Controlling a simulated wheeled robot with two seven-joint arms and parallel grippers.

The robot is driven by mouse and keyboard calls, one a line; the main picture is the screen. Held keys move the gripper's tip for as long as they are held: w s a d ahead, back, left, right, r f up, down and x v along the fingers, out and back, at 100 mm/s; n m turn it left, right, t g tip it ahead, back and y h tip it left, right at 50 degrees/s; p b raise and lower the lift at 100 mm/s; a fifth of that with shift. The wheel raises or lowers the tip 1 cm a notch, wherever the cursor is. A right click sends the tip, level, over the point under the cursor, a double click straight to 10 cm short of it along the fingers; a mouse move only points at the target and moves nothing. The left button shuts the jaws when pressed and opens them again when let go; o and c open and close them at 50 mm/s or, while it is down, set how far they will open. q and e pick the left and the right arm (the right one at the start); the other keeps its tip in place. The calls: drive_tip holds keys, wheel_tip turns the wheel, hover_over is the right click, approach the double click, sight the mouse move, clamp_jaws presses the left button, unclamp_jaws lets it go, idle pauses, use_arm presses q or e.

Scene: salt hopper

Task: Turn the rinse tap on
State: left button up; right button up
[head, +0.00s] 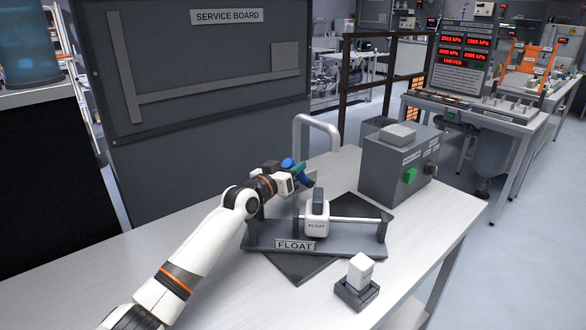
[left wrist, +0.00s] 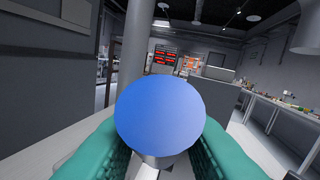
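The rinse tap shows as a grey arched pipe (head: 318,121) behind the bench, in front of the service board. A round blue knob (left wrist: 160,117) fills the middle of the left wrist view. In the head view a blue part (head: 287,163) shows at my left gripper (head: 299,174), near the foot of the pipe. The gripper's teal fingers (left wrist: 160,145) press in on both sides of the knob with no gap visible. My right gripper is in neither view.
A float stand (head: 262,241) with a white float (head: 317,225) sits just right of my left arm on a dark mat. A grey box (head: 388,176) with a green button stands behind it. A small white block in a dark holder (head: 357,292) stands in front.

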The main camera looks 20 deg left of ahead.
use_arm(q)
drive_tip(key=shift+r+p, duration=0.15)
drive_tip(key=shift+p, duration=0.3)
clamp_jaws()
drive_tip(key=w+d+r+g+y+p, duration=0.1)
drive_tip(key=g+p, duration=0.1)
drive_tip(key=p, duration=0.2)
drive_tip(key=w+m+g+y+p, duration=0.1)
drive_tip(key=g+p, duration=0.1)
drive_tip(key=p, duration=0.3)
drive_tip(key=shift+w+d+r, duration=0.2)
drive_tip(key=shift+d+r, duration=0.15)
drive_tip(key=shift+w+d+g+p, duration=0.25)
drive_tip(key=shift+w+g+p, duration=0.1)
drive_tip(key=shift+g+p, duration=0.25)
drive_tip(key=shift+w+d+f+g+y+p, duration=0.15)
drive_tip(key=shift+w+d+g+y+p, duration=0.05)
drive_tip(key=shift+w+g+y+p, duration=0.25)
drive_tip(key=shift+s+f, duration=0.1)
drive_tip(key=o, duration=1)
unclamp_jaws()
drive_tip(key=shift+c, duration=0.2)
drive_tip(key=shift+o, duration=0.3)
